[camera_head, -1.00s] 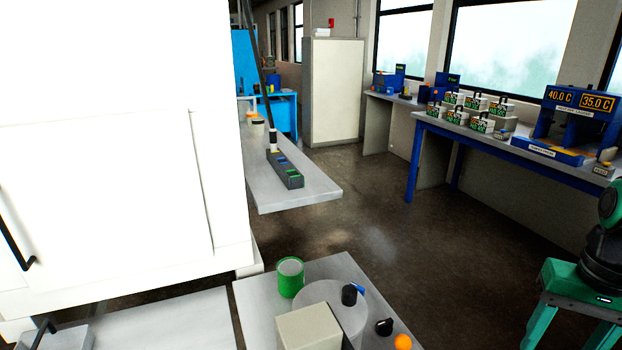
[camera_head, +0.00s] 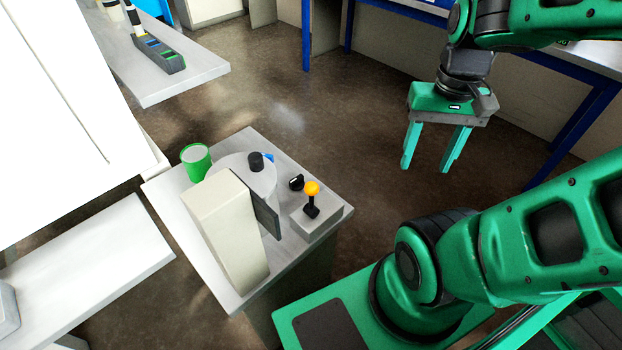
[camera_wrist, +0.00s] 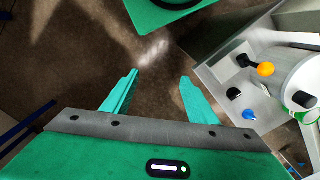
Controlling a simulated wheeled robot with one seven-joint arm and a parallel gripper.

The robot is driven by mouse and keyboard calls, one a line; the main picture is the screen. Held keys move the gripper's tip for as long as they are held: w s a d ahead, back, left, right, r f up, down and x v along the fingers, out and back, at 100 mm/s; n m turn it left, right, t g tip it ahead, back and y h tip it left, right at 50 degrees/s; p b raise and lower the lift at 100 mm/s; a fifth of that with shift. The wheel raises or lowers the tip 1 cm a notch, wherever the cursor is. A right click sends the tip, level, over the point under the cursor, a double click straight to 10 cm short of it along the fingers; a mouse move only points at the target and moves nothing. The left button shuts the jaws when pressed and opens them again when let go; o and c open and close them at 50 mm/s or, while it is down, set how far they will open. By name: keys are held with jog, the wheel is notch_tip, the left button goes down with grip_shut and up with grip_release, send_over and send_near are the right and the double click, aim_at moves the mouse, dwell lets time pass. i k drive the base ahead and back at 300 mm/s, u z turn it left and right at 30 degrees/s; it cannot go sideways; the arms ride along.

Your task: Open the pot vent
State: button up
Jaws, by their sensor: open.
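A pale grey round pot (camera_head: 232,163) stands on a small grey table. A black cylinder (camera_head: 255,161) with a blue lever (camera_head: 268,156) is at the pot; I cannot tell for sure which part is the vent. Beside them are a black knob (camera_head: 296,182) and an orange ball (camera_head: 312,188) on a black stick. In the wrist view the pot (camera_wrist: 291,74), blue lever (camera_wrist: 249,115) and orange ball (camera_wrist: 266,69) are at the right. My gripper (camera_head: 427,167) is open and empty, right of the table and apart from it; its fingers (camera_wrist: 158,80) point over bare floor.
A tall beige box (camera_head: 222,225) with a dark panel stands in front of the pot, partly hiding it. A green can (camera_head: 196,161) is left of the pot. A white cabinet (camera_head: 50,110) is at the left and a blue-legged bench (camera_head: 570,125) behind my arm. Floor between is clear.

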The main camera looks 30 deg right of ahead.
aim_at(311, 188)
jog(key=z, duration=0.7)
jog(key=k, duration=0.5)
jog(key=u, duration=0.7)
